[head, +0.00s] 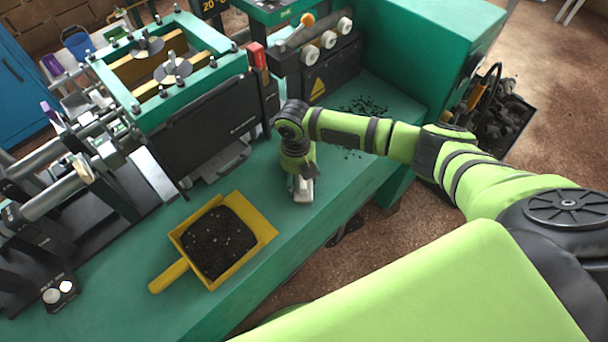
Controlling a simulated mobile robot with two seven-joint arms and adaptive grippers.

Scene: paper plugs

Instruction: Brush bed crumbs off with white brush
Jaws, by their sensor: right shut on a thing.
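My right gripper (300,172) points down over the green machine bed (325,215) and is shut on the white brush (303,190). Only a small pale part of the brush shows below the gripper, at the bed surface; I cannot tell whether its bristles touch. Dark crumbs (364,106) lie scattered on the bed behind my right forearm, with a few more just below the forearm. A yellow dustpan (262,227) holding a heap of dark crumbs (218,242) lies on the bed left of the brush. My left gripper is out of view.
A green-framed press with a dark front panel (212,128) stands behind the dustpan. Metal rollers (55,195) are at left, and a dark block with a warning triangle (318,88) is at back. The bed's front edge drops to the brown floor. A dark bin (503,125) stands right.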

